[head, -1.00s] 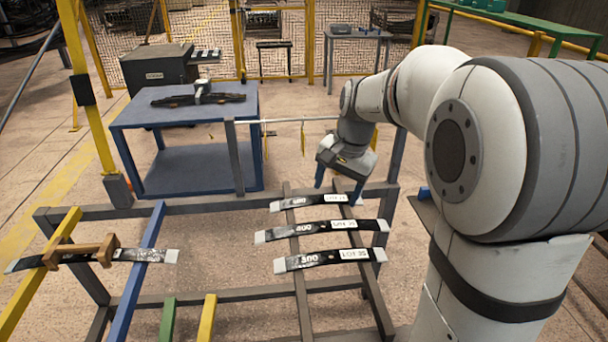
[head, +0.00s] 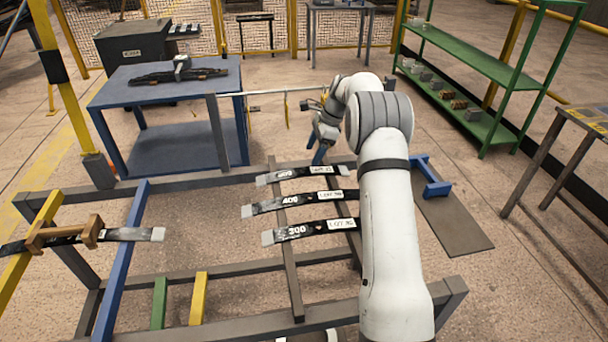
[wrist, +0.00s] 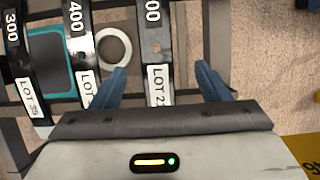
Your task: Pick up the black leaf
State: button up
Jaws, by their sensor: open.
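Three black leaves lie side by side on the rack: the 300 leaf (head: 312,229), the 400 leaf (head: 296,202) and a far leaf (head: 303,173) whose first digit is unclear. Each has a white label and pale ends. Another black leaf (head: 122,234) lies at the left under a wooden clamp. My gripper (head: 320,157) is at the far leaf, near its labelled half. In the wrist view, the blue fingers of my gripper (wrist: 160,86) are open, one either side of the far leaf (wrist: 155,30). Contact and height cannot be told.
The rack (head: 290,285) has grey, blue and yellow bars with open gaps. In the wrist view, a white ring (wrist: 102,41) lies between the 400 and far leaves. A blue table (head: 110,90) stands behind, and green shelves (head: 480,125) stand at the right.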

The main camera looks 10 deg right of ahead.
aim_at(304, 171)
jog(key=x, duration=0.7)
jog(key=shift+s+a+f, duration=0.2)
jog(key=shift+s+a, duration=0.05)
jog(key=shift+a, duration=0.05)
jog(key=shift+c, duration=0.6)
jog(key=shift+r, duration=0.1)
grip_shut()
